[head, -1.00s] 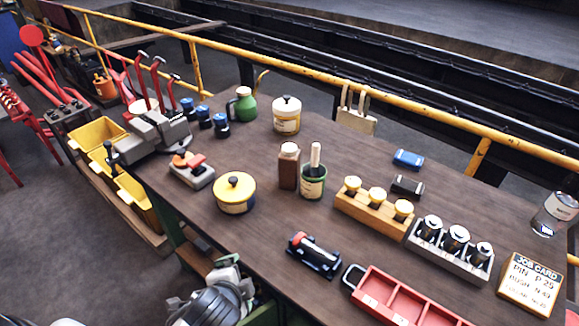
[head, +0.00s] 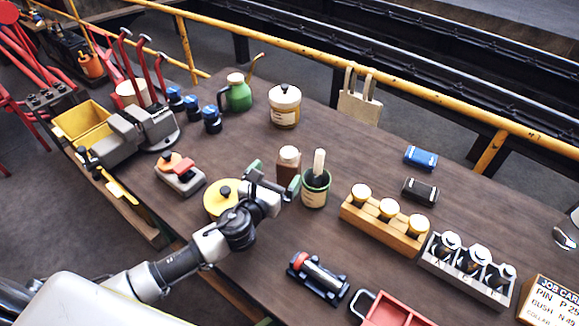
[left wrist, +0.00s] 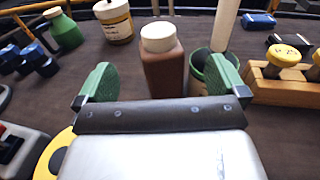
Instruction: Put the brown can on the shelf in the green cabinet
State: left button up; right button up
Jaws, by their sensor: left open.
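The brown can (head: 289,168), with a cream lid, stands upright on the dark wooden bench (head: 330,245). My left gripper (head: 274,178) is open, its green-padded fingers pointing at the can from the near side. In the left wrist view the can (left wrist: 164,72) shows between the two fingertips (left wrist: 161,78) and a little beyond them; whether the pads reach around it I cannot tell. Nothing is held. I cannot make out the green cabinet or its shelf in these views. My right gripper is not in view.
A green pot with a brush (head: 315,190) stands close right of the can. A wooden block with yellow-topped pieces (head: 400,235) is further right. A yellow rail (head: 400,88) runs behind the bench.

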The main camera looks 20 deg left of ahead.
aim_at(285, 161)
pick_arm(q)
jog(key=shift+w+d, duration=0.15)
jog(key=shift+w, duration=0.65)
jog(key=w, duration=0.3)
jog(key=w+p, duration=0.1)
jog(key=w, duration=0.1)
jog(key=shift+w+d+f, duration=0.1)
jog(key=shift+w+d, duration=0.05)
jog(key=shift+d, duration=0.25)
jog(key=shift+w, duration=0.25)
jog(key=shift+w+f, duration=0.1)
jog(key=shift+c, duration=1.3)
jog(key=c, duration=1.4)
grip_shut()
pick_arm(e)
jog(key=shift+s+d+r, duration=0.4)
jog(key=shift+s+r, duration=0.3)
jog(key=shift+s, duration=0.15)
pick_arm(q)
jog(key=shift+r, duration=0.2)
